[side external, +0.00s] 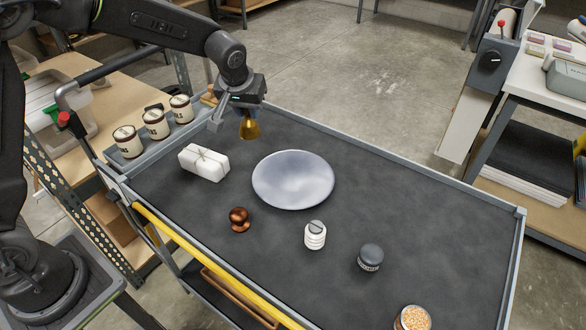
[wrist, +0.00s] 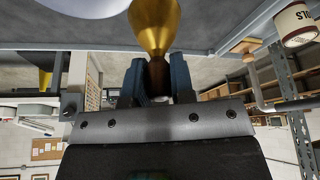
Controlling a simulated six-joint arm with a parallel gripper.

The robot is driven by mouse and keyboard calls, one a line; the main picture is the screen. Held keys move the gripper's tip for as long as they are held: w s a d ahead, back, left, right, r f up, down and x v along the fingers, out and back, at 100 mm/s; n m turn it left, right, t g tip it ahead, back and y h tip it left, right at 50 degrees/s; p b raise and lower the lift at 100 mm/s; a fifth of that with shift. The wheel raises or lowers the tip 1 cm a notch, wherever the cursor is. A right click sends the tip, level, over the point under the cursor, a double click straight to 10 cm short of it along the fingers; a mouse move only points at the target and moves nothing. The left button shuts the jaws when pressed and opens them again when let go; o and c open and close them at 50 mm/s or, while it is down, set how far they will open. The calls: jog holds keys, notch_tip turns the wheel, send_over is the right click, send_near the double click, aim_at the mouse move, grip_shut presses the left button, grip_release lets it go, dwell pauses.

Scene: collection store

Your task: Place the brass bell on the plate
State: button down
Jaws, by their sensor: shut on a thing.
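The brass bell (side external: 250,130) hangs in my gripper (side external: 232,117) above the back left part of the dark cart top. In the wrist view the bell (wrist: 155,25) shows its golden body, with its darker handle between the two blue fingers of my gripper (wrist: 159,75). My gripper is shut on the handle. The plate (side external: 293,180) is round and pale grey-blue. It lies flat and empty on the cart top, in front of and to the right of the bell. Part of a pale round shape, likely the plate (wrist: 85,5), shows at the top of the wrist view.
A white wrapped block (side external: 204,163) lies left of the plate. A brown knobbed object (side external: 239,219), a white ribbed jar (side external: 315,236), a dark jar (side external: 370,257) and an orange-filled jar (side external: 412,318) stand in front. Three labelled tins (side external: 155,124) sit at the left edge. A raised rim (side external: 400,157) borders the cart.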

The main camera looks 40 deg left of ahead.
jog(key=shift+w+d+f, duration=0.5)
jog(key=shift+d+f, duration=1.3)
jog(key=shift+w+d+f, duration=0.45)
jog(key=shift+d+f, duration=1.3)
jog(key=shift+w+d+f, duration=0.5)
jog(key=shift+d+f, duration=1.3)
jog(key=shift+f, duration=0.1)
jog(key=c, duration=1)
grip_release()
